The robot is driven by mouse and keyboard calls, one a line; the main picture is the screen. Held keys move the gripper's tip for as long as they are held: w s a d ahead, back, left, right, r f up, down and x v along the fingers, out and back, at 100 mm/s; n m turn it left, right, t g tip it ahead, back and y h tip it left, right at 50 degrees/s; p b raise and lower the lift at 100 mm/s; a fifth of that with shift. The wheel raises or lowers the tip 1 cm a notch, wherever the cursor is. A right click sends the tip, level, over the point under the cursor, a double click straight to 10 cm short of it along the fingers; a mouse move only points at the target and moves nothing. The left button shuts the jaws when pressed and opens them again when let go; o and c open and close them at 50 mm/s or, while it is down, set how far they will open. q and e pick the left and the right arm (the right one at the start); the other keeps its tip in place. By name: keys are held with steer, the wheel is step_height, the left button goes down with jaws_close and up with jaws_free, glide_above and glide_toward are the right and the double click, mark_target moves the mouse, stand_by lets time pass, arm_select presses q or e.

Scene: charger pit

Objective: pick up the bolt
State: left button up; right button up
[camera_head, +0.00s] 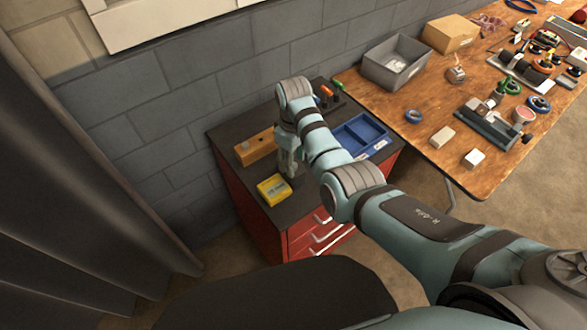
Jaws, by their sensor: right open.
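My right arm comes in from the lower right and reaches over the dark top of a red tool cabinet (222,133). My right gripper (290,172) points down close above the cabinet top, between a yellow box (273,189) and a blue tray (371,129). It is open, and its fingers are small and partly hidden by my arm. I cannot make out a bolt in this view; it may be hidden by the gripper or too small to tell. My left gripper is not in view.
A wooden block (256,147) lies by the wall left of the gripper. Dark items with orange tops (327,92) stand at the back. A wooden workbench (400,129) at the right carries a grey bin (376,72), a cardboard box (451,33) and several tools.

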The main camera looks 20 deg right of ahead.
steer(key=shift+f, duration=0.65)
jaws_close()
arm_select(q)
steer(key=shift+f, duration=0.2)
arm_select(e)
steer(key=shift+r, duration=0.1)
